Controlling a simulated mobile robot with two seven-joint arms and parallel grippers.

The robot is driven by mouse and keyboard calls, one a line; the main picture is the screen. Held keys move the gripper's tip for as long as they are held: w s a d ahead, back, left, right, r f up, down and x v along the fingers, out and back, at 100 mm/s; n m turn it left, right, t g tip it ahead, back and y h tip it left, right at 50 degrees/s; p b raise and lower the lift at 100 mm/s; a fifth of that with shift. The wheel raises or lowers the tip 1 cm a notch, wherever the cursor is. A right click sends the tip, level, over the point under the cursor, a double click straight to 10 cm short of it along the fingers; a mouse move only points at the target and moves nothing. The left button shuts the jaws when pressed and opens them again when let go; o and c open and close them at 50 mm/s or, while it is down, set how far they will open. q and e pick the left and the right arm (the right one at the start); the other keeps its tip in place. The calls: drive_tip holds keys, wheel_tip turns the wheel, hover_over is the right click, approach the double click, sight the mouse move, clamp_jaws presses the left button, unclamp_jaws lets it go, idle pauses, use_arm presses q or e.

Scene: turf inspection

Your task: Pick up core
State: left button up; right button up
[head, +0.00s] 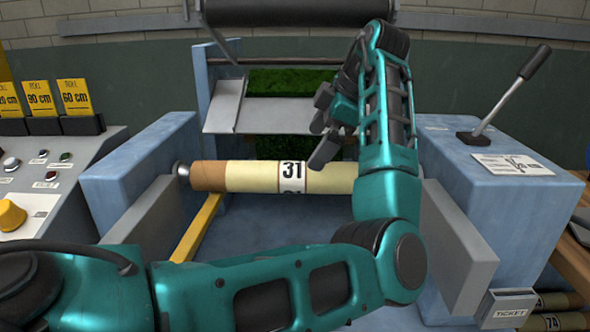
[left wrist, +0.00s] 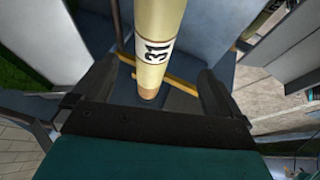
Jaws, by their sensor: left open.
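The core (head: 250,177) is a pale yellow tube with a brown left end and a white band marked 31. It lies level across the blue machine, its left end at a metal pin; my arm hides its right end. My left gripper (head: 322,125) is open and empty, above the right part of the core in the head view. In the left wrist view the core (left wrist: 158,45) runs between the two spread fingers of the left gripper (left wrist: 157,78); I cannot tell whether they touch it. My right gripper is not in view.
A control panel (head: 60,165) stands at the left and a lever (head: 511,92) at the right. Grey side plates (head: 147,212) flank the core. A yellow bar (head: 198,228) runs below it. Another core marked 74 (head: 553,322) lies at the lower right, near a ticket box (head: 507,307).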

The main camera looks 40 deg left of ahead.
sight(298, 166)
use_arm(q)
drive_tip(key=b+x, duration=0.1)
drive_tip(key=x, duration=0.5)
drive_tip(key=shift+f+b, duration=0.15)
drive_tip(key=shift+b, duration=0.25)
drive_tip(key=x, duration=0.2)
drive_tip(key=b+x, duration=0.1)
drive_tip(key=x, duration=0.2)
drive_tip(key=shift+w+a+f, duration=0.15)
drive_tip(key=shift+w+a, duration=0.1)
drive_tip(key=shift+a, duration=0.25)
drive_tip(key=c, duration=1.4)
